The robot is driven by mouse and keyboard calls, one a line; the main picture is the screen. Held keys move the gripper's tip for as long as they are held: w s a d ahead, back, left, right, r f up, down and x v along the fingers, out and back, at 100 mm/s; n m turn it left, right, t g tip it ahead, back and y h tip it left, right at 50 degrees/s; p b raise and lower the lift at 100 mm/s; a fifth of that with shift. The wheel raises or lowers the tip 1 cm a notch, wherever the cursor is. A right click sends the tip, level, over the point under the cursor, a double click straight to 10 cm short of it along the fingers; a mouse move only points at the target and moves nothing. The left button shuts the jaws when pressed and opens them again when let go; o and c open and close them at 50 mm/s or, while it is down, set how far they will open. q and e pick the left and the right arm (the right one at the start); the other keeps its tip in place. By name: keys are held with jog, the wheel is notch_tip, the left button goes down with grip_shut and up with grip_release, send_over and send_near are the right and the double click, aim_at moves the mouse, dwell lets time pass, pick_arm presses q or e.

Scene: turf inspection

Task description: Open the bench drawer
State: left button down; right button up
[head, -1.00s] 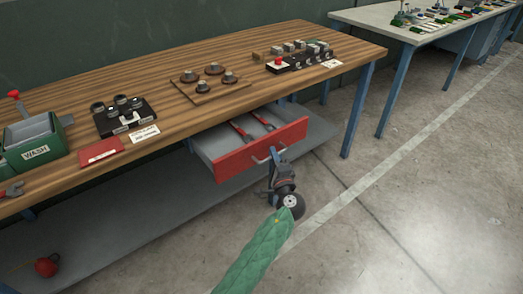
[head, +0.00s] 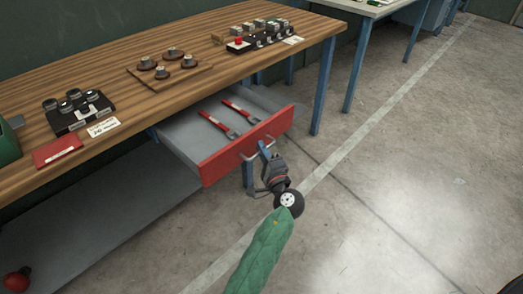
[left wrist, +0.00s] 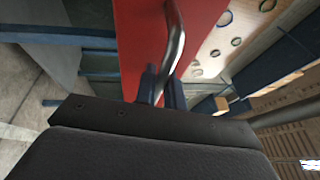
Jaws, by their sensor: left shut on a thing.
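The bench drawer (head: 245,148) has a red front and a grey inside, and it stands well out from under the wooden bench top. Two red-handled tools (head: 238,112) lie in it. My left gripper (head: 266,151) is at the middle of the drawer front, shut on the metal bar handle (head: 251,157). In the left wrist view the handle (left wrist: 174,45) runs down between the fingers (left wrist: 162,88), in front of the red drawer front (left wrist: 138,50). My right gripper is not in view.
The wooden bench top (head: 105,85) carries a board with several round parts (head: 168,70), a black block with knobs (head: 80,108) and a red booklet (head: 57,149). A grey shelf (head: 110,225) lies below. The concrete floor (head: 400,190) to the right is clear.

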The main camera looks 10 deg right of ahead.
pick_arm(q)
jog(key=c, duration=1.5)
grip_release()
jog(key=b+v, duration=0.1)
jog(key=v, duration=0.6)
jog(key=shift+s+f, duration=0.15)
jog(key=shift+s, duration=0.2)
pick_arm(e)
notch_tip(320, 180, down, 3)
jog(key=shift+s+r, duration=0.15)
pick_arm(q)
jog(key=shift+d, duration=0.15)
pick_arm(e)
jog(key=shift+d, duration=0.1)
